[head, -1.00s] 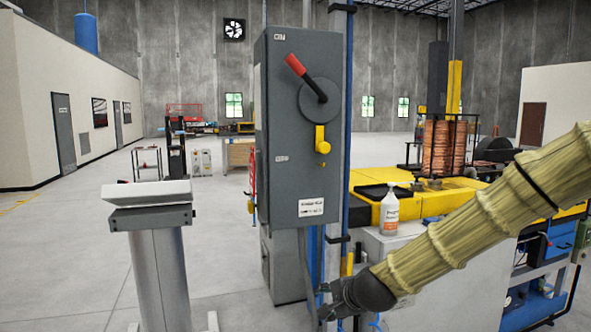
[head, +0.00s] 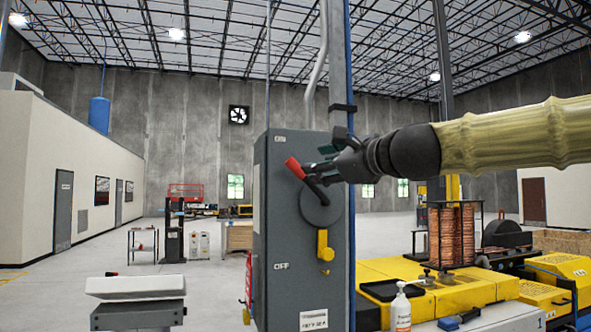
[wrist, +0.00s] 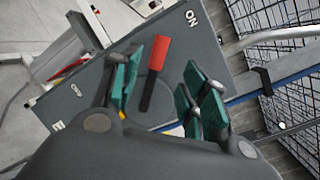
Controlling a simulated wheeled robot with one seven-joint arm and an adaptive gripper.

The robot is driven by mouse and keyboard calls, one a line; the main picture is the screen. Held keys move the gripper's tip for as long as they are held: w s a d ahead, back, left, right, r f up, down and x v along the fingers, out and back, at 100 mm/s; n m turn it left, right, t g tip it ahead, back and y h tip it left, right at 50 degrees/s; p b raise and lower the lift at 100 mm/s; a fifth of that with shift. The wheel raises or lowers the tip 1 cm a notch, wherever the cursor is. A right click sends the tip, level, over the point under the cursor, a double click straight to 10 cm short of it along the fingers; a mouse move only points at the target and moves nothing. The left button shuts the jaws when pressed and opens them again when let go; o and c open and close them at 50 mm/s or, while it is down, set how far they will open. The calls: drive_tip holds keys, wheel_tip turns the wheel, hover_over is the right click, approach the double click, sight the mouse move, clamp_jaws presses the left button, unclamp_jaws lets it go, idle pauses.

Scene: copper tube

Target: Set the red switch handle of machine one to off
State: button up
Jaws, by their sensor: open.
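The switch handle (head: 294,167) has a red grip on a black lever and slants up and left from a round disc on the front of a tall grey switch box (head: 285,228). The box is marked OFF lower down in the head view; ON shows near its end in the wrist view. My gripper (head: 318,172) is open just right of the red grip. In the wrist view the handle (wrist: 155,72) shows between the green finger pads of my gripper (wrist: 165,85). I cannot tell whether they touch it.
A yellow latch (head: 324,244) sits on the box below the disc. A grey post with pipes stands right behind the box. A pale-topped stand (head: 137,287) is at left.

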sight(299, 168)
drive_tip(key=shift+p+x, duration=1.25)
drive_tip(key=shift+x, duration=3.95)
drive_tip(key=shift+f, duration=0.15)
clamp_jaws()
